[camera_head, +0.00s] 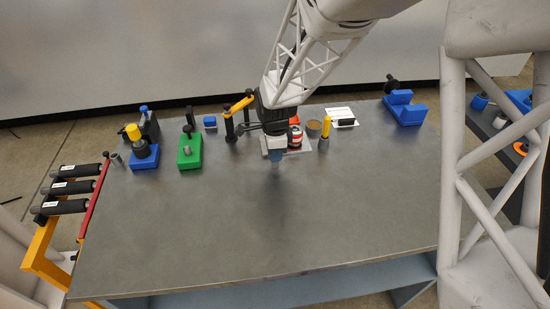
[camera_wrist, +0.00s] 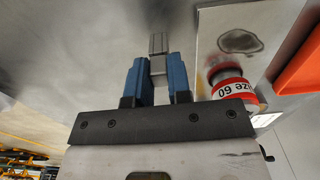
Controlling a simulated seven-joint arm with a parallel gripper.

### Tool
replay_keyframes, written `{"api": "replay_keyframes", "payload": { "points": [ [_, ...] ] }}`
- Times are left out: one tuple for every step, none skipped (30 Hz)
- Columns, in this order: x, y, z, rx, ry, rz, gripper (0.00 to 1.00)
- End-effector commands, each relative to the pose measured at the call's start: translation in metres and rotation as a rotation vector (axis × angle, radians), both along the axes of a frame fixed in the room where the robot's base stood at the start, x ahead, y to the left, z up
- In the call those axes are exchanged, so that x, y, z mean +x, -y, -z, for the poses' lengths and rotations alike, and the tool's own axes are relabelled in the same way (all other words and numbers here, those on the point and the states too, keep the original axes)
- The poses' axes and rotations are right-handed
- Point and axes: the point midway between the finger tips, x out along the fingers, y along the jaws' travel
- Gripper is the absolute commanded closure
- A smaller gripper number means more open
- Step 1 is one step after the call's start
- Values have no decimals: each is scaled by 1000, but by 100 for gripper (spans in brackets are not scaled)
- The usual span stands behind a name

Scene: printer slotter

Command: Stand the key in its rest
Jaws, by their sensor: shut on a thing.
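My gripper (camera_head: 275,155) hangs over the middle of the table toward the back, pointing down. In the wrist view its two blue fingers (camera_wrist: 157,75) are shut on a small grey metal piece, which I take to be the key (camera_wrist: 158,44). The key's grey end sticks out beyond the fingertips; the part between the fingers is partly hidden. In the head view the key is too small to make out clearly. I cannot tell for certain which thing is its rest. The green block (camera_head: 190,157) with a black post and grey stub stands to the left.
A red-and-white roll (camera_wrist: 232,86) stands on a plate just right of my gripper. A yellow-topped post (camera_head: 326,125) and blue block (camera_head: 404,109) stand farther right. A blue base (camera_head: 144,160) with a yellow knob stands left. The table's front (camera_head: 270,240) is clear.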

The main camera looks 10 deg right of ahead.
Motion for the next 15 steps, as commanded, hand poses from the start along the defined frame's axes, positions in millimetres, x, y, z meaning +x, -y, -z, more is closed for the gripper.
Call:
{"api": "replay_keyframes", "payload": {
  "points": [
    [0, 0, 0, 0, 0, 0, 100],
    [0, 0, 0, 0, 0, 0, 100],
    [0, 0, 0, 0, 0, 0, 100],
    [0, 0, 1, 0, 0, 0, 100],
    [0, 0, 1, 0, 0, 0, 100],
    [0, 0, 1, 0, 0, 0, 100],
    [0, 0, 1, 0, 0, 0, 78],
    [0, 0, 1, 0, 0, 0, 74],
    [0, 0, 1, 0, 0, 0, 68],
    [0, 0, 1, 0, 0, 0, 63],
    [0, 0, 1, 0, 0, 0, 59],
    [0, 0, 1, 0, 0, 0, 52],
    [0, 0, 1, 0, 0, 0, 52],
    [0, 0, 1, 0, 0, 0, 52],
    [0, 0, 1, 0, 0, 0, 52]
  ]
}}
